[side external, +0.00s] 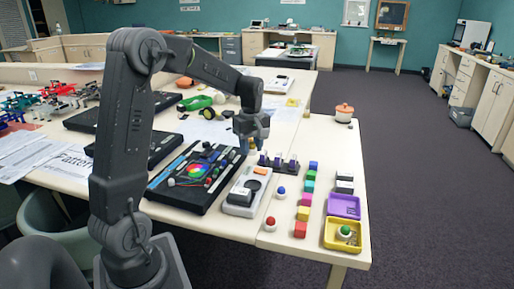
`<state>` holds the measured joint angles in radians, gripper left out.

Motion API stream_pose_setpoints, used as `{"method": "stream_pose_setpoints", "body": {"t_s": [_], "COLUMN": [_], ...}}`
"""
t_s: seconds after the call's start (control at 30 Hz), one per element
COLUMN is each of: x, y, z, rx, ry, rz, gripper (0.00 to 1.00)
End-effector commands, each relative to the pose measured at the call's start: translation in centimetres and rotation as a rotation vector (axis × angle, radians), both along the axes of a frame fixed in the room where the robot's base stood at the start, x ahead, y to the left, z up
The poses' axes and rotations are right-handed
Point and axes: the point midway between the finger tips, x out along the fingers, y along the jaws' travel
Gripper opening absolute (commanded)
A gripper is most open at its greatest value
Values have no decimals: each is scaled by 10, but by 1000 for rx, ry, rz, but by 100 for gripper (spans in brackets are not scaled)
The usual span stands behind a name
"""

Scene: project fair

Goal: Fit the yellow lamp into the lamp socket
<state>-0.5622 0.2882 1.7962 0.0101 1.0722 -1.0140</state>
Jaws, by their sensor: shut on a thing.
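A black board (214,199) with a colour wheel and several small round parts lies to the left and nearer the camera. A dark rack (278,166) with upright purple-tipped pieces stands just right of the gripper. I cannot tell for sure which part is the lamp socket.
The white device (246,191) stands between board and rack. Several coloured blocks (304,213) line the right side, beside a purple tray (344,206) and a yellow tray (329,243). Domed pieces, red (270,222) and blue (281,191), stand near. An orange pot (344,112) is at the far right edge.

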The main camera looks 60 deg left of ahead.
Motion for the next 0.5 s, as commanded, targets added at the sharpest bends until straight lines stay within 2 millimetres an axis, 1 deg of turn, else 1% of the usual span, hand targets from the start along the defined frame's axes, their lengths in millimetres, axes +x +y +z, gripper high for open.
{"method": "stream_pose_setpoints", "body": {"t_s": [0.03, 0.1, 0.2, 0.3, 0.37, 0.5], "x": [-5, -12, -19, -22, -22, -22], "y": [-14, -29, -44, -49, -49, -49], "z": [4, 6, 6, 4, 1, -10], "rx": [1, 1, 0, -1, -1, -2], "ry": [-3, -5, -5, -5, -5, -3], "rz": [-42, -91, -141, -160, -162, -161], "gripper": [12, 12, 12, 12, 12, 12]}}
